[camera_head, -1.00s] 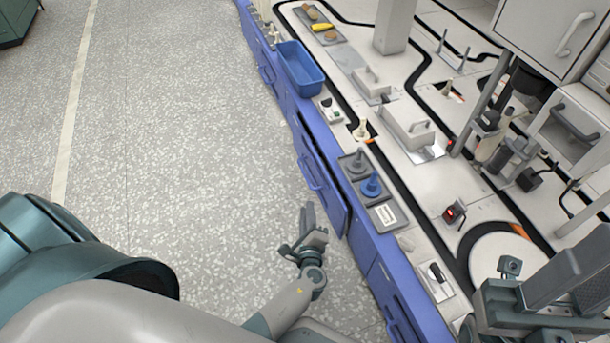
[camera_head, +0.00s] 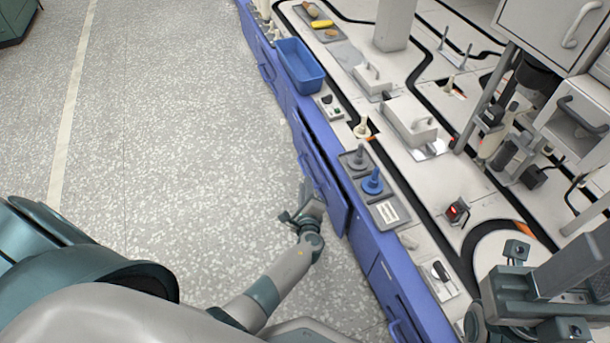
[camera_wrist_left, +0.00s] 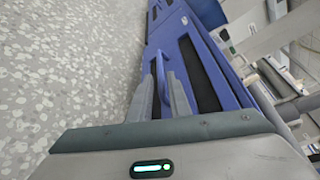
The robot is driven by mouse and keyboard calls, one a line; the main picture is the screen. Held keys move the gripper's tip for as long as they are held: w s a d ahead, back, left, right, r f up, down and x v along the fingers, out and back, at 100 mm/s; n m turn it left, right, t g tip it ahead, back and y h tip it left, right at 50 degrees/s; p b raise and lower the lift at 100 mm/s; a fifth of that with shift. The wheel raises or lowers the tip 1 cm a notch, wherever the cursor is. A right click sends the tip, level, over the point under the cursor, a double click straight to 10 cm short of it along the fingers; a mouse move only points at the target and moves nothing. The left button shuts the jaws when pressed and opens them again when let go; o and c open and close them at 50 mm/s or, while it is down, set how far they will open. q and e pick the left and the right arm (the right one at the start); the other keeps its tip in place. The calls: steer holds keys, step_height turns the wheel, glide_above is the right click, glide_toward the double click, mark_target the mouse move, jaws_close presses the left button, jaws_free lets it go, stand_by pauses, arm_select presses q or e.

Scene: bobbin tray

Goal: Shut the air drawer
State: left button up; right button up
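The blue drawer front (camera_head: 325,172) in the counter's side stands out from the cabinet, and a dark gap shows along its top edge. I take it as the air drawer. In the left wrist view, the drawer front (camera_wrist_left: 222,82) has a dark opening beside it, and the blue bar handle (camera_wrist_left: 162,62) lies at the fingertips. My left gripper (camera_head: 301,190) is low beside the handle, its fingers apart; the left wrist view shows both fingers (camera_wrist_left: 162,78) with a gap between them. Contact with the handle is unclear. My right gripper (camera_head: 530,290) is above the counter's near right.
On the counter above the drawer are a tray with grey and blue bobbin-like pieces (camera_head: 372,182), a blue bin (camera_head: 301,66) and a small switch box (camera_head: 330,107). Another blue drawer (camera_head: 402,300) is nearer me. The speckled floor (camera_head: 190,150) at left is clear.

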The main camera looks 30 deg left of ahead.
mark_target(305, 172)
arm_select(q)
steer(key=b+x, duration=0.2)
steer(key=x, duration=0.5)
steer(key=shift+w, duration=0.1)
jaws_close()
